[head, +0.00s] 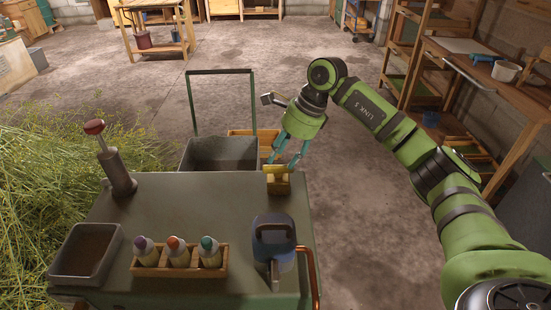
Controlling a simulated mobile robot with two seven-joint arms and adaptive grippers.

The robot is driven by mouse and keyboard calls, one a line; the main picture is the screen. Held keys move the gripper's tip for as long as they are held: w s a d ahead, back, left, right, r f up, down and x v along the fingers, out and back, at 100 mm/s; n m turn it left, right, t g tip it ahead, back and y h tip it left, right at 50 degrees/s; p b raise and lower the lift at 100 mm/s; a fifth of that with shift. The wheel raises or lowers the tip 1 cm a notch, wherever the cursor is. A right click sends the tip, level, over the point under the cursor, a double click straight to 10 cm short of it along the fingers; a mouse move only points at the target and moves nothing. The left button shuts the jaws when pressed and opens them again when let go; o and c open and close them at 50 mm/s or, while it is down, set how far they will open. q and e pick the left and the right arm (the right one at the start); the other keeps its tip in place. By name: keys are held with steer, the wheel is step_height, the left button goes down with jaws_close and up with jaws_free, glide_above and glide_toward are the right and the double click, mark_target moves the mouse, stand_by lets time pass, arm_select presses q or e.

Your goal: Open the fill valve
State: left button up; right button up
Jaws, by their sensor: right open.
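I cannot tell for sure which part is the fill valve. A short post with a red-knobbed lever (118,170) stands at the left of the grey worktop (190,205), its lever tilted up to the left. A small yellow, brass-like block (277,182) sits at the worktop's far right edge. My right gripper (282,163) points down just above this block, its teal fingers apart with nothing visible between them. I cannot tell whether the fingertips touch the block. My left gripper is not in view.
A grey cart (222,155) stands behind.

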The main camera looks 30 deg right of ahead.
mark_target(274, 166)
steer(key=x, duration=0.4)
steer(key=shift+w+d+p, duration=0.15)
steer(key=shift+w+p, duration=0.15)
steer(key=shift+w, duration=0.05)
steer(key=shift+s, duration=0.15)
jaws_close()
steer(key=shift+w+r+m, duration=0.2)
steer(key=shift+m, duration=0.1)
